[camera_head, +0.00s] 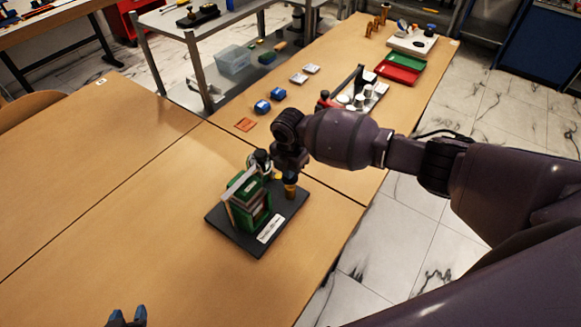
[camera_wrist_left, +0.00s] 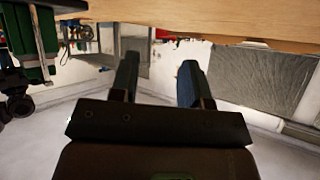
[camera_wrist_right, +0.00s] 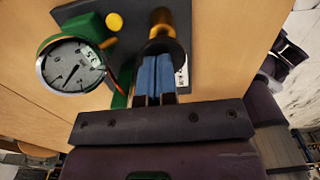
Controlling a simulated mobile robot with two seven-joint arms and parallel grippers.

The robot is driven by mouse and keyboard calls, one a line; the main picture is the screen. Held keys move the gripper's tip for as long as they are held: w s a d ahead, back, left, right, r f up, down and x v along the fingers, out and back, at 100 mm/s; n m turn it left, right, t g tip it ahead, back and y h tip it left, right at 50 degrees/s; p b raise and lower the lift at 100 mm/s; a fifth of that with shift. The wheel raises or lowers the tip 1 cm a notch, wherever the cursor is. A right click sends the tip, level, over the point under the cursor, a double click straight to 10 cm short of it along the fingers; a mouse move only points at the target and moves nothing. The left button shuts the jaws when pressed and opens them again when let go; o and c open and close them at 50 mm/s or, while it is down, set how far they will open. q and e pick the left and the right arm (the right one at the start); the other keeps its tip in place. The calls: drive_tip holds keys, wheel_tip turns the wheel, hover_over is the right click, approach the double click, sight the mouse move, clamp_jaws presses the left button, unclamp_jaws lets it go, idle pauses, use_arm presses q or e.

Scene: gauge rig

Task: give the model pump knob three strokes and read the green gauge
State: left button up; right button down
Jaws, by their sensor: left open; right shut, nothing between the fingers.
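The model pump rig stands on a black base plate (camera_head: 232,237) with a green body (camera_head: 250,203). In the right wrist view, a round white gauge (camera_wrist_right: 72,66) with a dark needle sits beside a green block (camera_wrist_right: 82,28). The needle points to the lower left of the picture; the scale is too small to read. My right gripper (camera_wrist_right: 155,62) is shut and empty, fingertips at the knob; contact is unclear. My left gripper (camera_head: 127,317) is open, empty and away from the rig.
Blue blocks (camera_head: 262,107), an orange-red tile (camera_head: 245,124) and red and green trays (camera_head: 400,68) lie farther back on the table. A grey metal shelf (camera_head: 205,60) stands behind. The table (camera_head: 90,180) left of the rig is clear.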

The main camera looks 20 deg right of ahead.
drive_tip(key=shift+r+p, duration=0.4)
drive_tip(key=shift+r, duration=0.2)
wheel_tip(320, 180, up, 10)
drive_tip(key=shift+b, duration=0.45)
drive_tip(key=shift+w, duration=0.2)
